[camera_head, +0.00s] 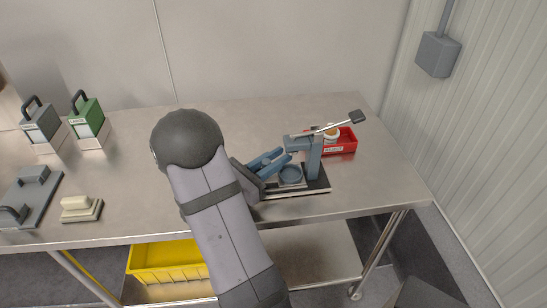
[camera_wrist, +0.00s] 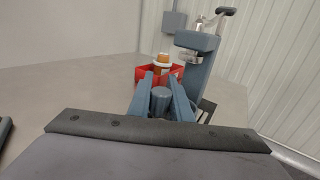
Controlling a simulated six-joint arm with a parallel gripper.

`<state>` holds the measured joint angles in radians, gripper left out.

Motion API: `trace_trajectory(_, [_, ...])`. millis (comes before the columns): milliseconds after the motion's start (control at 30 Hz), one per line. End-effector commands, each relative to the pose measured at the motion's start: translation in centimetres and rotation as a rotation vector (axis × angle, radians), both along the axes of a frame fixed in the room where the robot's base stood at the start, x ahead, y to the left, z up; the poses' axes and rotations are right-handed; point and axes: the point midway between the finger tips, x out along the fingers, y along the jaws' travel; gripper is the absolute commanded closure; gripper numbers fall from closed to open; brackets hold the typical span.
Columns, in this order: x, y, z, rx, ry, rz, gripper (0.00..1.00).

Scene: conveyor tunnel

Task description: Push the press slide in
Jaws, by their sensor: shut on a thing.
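The press (camera_head: 315,155) stands upright on a dark base near the table's right front, its long lever angled up to the right. In the wrist view the press (camera_wrist: 198,62) is at right. The press slide, with its round blue cup (camera_head: 291,174), sits low on the base, in front and left of the column. My gripper (camera_head: 284,157) reaches in from the left. In the wrist view its two blue fingers (camera_wrist: 161,88) are shut on a short blue-grey round knob (camera_wrist: 160,102), apparently the slide's. The lower part of the knob and its joint to the slide are hidden.
Green (camera_head: 88,117) and grey (camera_head: 40,122) handled blocks, a grey plate (camera_head: 45,195) and a cream block (camera_head: 76,203) are at left. The table's back middle is clear.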

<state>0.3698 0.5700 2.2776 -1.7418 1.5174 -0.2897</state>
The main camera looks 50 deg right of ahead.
Motion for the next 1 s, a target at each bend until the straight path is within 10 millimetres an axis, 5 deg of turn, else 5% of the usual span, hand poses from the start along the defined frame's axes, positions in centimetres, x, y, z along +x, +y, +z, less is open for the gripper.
trace_trajectory(33, [-0.4, -0.1, 0.1, -0.004, 0.0, -0.012, 0.79])
trace_trajectory(100, [-0.4, -0.2, 0.1, -0.004, 0.0, -0.012, 0.63])
trace_trajectory(567, [0.0, 0.7, 0.0, -0.002, 0.0, -0.005, 0.63])
trace_trajectory(1000, [1.1, 6.0, 0.1, -0.004, 0.0, -0.006, 0.63])
